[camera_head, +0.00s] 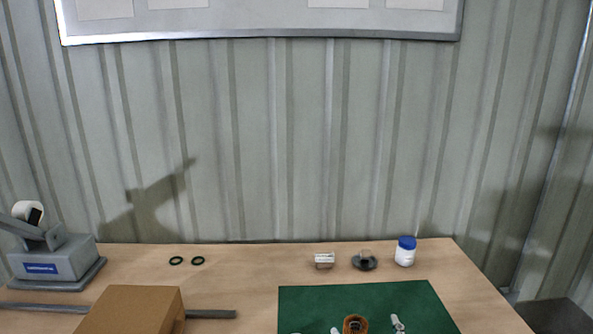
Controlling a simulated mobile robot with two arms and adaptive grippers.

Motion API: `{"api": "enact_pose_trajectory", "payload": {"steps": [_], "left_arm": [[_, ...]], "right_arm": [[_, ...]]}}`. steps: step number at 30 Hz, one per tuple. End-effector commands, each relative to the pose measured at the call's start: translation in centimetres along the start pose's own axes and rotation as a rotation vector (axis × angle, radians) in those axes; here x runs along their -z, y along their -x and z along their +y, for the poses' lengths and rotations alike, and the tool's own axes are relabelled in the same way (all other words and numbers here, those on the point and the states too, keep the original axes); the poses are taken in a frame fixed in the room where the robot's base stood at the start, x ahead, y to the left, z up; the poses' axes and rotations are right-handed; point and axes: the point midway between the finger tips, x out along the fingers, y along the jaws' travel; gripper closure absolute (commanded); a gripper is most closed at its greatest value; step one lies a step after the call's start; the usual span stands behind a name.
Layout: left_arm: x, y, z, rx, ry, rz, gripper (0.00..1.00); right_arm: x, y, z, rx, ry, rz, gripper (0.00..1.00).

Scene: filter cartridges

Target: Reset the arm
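Neither of my arms nor grippers is in the head view. The wooden table (245,270) fills the bottom of the view. A green mat (310,302) lies at its front, cut off by the lower edge. On the mat are an amber ring-shaped part (355,324) and a small white-and-grey part (397,323); other pieces there are cut off.
A grey machine with a blue label (55,262) stands at the far left. A cardboard box (130,308) sits in front, over a grey bar (210,314). A small white block (324,259), a dark round dish (364,262) and a blue-capped white jar (405,252) stand at the back right.

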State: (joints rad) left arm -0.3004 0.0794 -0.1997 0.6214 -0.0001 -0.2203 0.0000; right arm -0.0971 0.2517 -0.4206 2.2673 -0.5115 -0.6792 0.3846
Motion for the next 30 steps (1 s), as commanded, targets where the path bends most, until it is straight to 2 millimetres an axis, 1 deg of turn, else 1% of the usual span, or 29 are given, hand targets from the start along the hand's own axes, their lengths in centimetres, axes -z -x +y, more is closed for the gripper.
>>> {"api": "enact_pose_trajectory", "payload": {"steps": [1, 2, 3, 5, 6, 8, 9, 12, 14, 15, 18, 22, 24, 26, 29, 30], "left_arm": [[0.1, 0.0, 0.0, 0.000, 0.000, 0.001, 0.14], [0.1, 0.0, 0.0, 0.000, 0.000, 0.002, 0.14], [0.1, 0.0, 0.0, 0.000, 0.000, 0.002, 0.14], [0.1, 0.0, 0.0, 0.000, 0.000, 0.002, 0.14], [0.1, 0.0, 0.0, 0.000, 0.000, 0.002, 0.14], [0.1, 0.0, 0.0, 0.000, 0.000, 0.002, 0.14], [0.1, 0.0, 0.0, 0.000, 0.000, 0.002, 0.14], [0.1, 0.0, 0.0, 0.000, 0.000, 0.002, 0.14], [0.1, 0.0, 0.0, 0.000, 0.000, 0.002, 0.14], [0.1, 0.0, 0.0, 0.000, 0.000, 0.001, 0.14], [0.1, 0.0, 0.0, 0.000, 0.000, 0.001, 0.14], [0.1, 0.0, 0.0, 0.000, 0.000, 0.001, 0.14], [0.1, 0.0, 0.0, 0.000, -0.001, 0.001, 0.14], [0.0, 0.0, 0.0, 0.000, -0.001, 0.000, 0.14], [-0.1, 0.0, 0.0, 0.000, -0.001, -0.002, 0.14], [-0.1, 0.0, 0.0, 0.000, -0.001, -0.002, 0.14]], "right_arm": [[-3.6, 1.5, 0.7, -0.022, -0.033, -0.142, 0.13], [-5.6, 2.5, 1.1, -0.031, -0.047, -0.228, 0.13], [-8.2, 4.0, 1.4, -0.036, -0.063, -0.336, 0.13], [-11.4, 6.4, 1.6, -0.032, -0.083, -0.483, 0.13], [-13.1, 7.9, 1.6, -0.025, -0.093, -0.567, 0.13], [-15.2, 10.1, 1.4, -0.010, -0.103, -0.673, 0.13], [-16.4, 11.5, 1.3, 0.001, -0.111, -0.738, 0.13], [-18.6, 14.8, 0.9, 0.034, -0.123, -0.874, 0.13], [-19.6, 16.6, 0.6, 0.054, -0.130, -0.946, 0.13], [-20.2, 17.9, 0.4, 0.071, -0.135, -0.991, 0.13], [-21.4, 20.8, -0.1, 0.109, -0.145, -1.095, 0.13], [-22.4, 24.5, -0.7, 0.165, -0.157, -1.219, 0.13], [-24.4, 23.6, -1.2, 0.166, -0.154, -1.222, 0.13], [-25.9, 23.1, -1.6, 0.167, -0.153, -1.227, 0.13], [-28.7, 22.4, -2.3, 0.170, -0.152, -1.237, 0.13], [-29.9, 22.3, -2.6, 0.171, -0.152, -1.243, 0.13]]}}
